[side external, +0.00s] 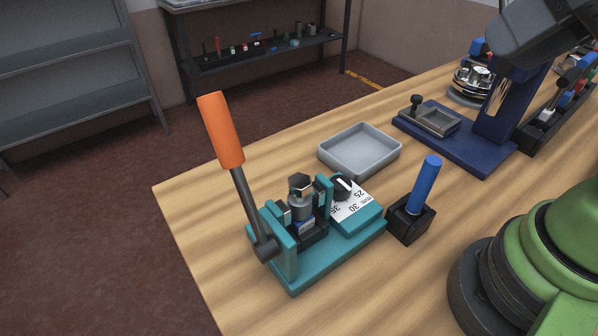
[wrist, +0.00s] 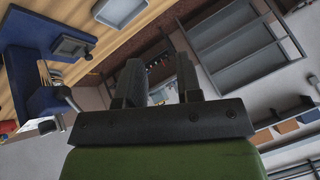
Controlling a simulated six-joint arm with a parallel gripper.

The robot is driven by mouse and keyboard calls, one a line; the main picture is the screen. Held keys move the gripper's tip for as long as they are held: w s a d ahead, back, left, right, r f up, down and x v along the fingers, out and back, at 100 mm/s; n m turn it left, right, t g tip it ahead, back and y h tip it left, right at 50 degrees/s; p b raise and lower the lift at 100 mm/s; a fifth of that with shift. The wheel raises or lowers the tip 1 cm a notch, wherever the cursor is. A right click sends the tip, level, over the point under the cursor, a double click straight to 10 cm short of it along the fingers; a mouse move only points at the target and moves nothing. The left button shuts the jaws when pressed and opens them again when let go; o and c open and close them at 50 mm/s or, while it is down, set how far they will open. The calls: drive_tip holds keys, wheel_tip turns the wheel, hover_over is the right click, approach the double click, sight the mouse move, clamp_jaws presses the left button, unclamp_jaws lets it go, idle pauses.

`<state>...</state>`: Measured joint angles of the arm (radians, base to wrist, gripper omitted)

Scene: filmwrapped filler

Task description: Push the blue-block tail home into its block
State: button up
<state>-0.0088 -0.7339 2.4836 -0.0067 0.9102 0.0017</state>
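A blue rod (side external: 427,180) stands in a small black block (side external: 409,222) at the right end of the teal press, leaning slightly to the right. How deep it sits in the block cannot be told. The teal press (side external: 320,268) has an orange-handled lever (side external: 221,130) raised at its left and a metal cylinder (side external: 300,204) in its middle. My gripper (wrist: 160,82) is open and empty in the wrist view, its two dark fingers apart. It is well away from the blue rod, which the wrist view does not show.
A grey tray (side external: 360,150) lies behind the press; it also shows in the wrist view (wrist: 122,8). A navy stand (side external: 455,145) and a dark rack of coloured pieces (side external: 552,118) stand at the right. The wooden table (side external: 210,205) is clear at left and front.

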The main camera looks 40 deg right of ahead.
drive_tip(key=shift+w+a+r+g, duration=0.2)
drive_tip(key=shift+w+a+g, duration=0.1)
drive_tip(key=shift+w, duration=0.1)
drive_tip(key=c, duration=0.4)
drive_tip(key=w+a+n+g, duration=0.1)
drive_tip(key=w+a, duration=0.1)
drive_tip(key=w+a+r+g, duration=0.1)
drive_tip(key=w, duration=0.1)
drive_tip(key=w+a+n+g, duration=0.1)
drive_tip(key=w+a, duration=0.1)
drive_tip(key=w, duration=0.1)
drive_tip(key=shift+a+r+n+g, duration=0.15)
drive_tip(key=shift+a+n+g, duration=0.15)
drive_tip(key=shift+a+g, duration=0.1)
clamp_jaws()
drive_tip(key=w+a+f+n+g+h, duration=0.1)
drive_tip(key=w+a+f, duration=0.3)
drive_tip(key=a, duration=0.5)
drive_tip(key=shift+w+g+h, duration=0.25)
drive_tip(key=shift+g+h, duration=0.25)
drive_tip(key=shift+g, duration=0.4)
